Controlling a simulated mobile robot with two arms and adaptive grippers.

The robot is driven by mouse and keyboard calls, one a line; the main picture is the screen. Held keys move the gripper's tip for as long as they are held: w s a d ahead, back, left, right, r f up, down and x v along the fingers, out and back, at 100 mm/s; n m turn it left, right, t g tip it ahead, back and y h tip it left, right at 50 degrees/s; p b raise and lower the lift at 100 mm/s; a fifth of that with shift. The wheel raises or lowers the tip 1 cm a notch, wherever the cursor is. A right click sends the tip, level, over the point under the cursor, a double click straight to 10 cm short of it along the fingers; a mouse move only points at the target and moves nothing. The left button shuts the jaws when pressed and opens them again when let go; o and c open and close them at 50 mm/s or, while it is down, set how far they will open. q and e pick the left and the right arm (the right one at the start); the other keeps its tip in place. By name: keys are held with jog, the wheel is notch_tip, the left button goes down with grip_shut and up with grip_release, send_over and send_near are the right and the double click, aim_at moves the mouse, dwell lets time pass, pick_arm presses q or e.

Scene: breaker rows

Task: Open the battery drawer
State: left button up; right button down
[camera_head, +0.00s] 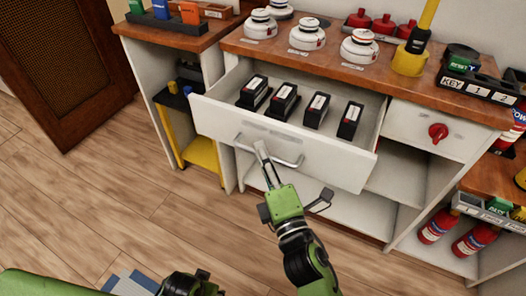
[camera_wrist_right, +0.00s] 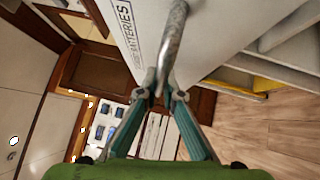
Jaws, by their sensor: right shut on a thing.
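The battery drawer (camera_head: 282,140) is white and stands pulled out from the cabinet. Several black batteries (camera_head: 282,102) with white labels stand in a row inside it. Its metal handle (camera_head: 289,163) is a curved bar on the drawer front. My right gripper (camera_head: 262,150) reaches up to the handle and is shut on it. In the right wrist view, the handle (camera_wrist_right: 174,40) runs between the fingertips (camera_wrist_right: 160,90), beside the word "BATTERIES" on the drawer front (camera_wrist_right: 120,25).
White round detectors (camera_head: 307,35) and a yellow tool (camera_head: 409,60) stand on the wooden top above. A closed drawer with a red knob (camera_head: 438,132) is at right. Red extinguishers (camera_head: 438,225) stand lower right.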

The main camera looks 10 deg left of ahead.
jog(key=c, duration=2.2)
grip_release()
jog(key=shift+o, duration=0.2)
jog(key=v, duration=1.2)
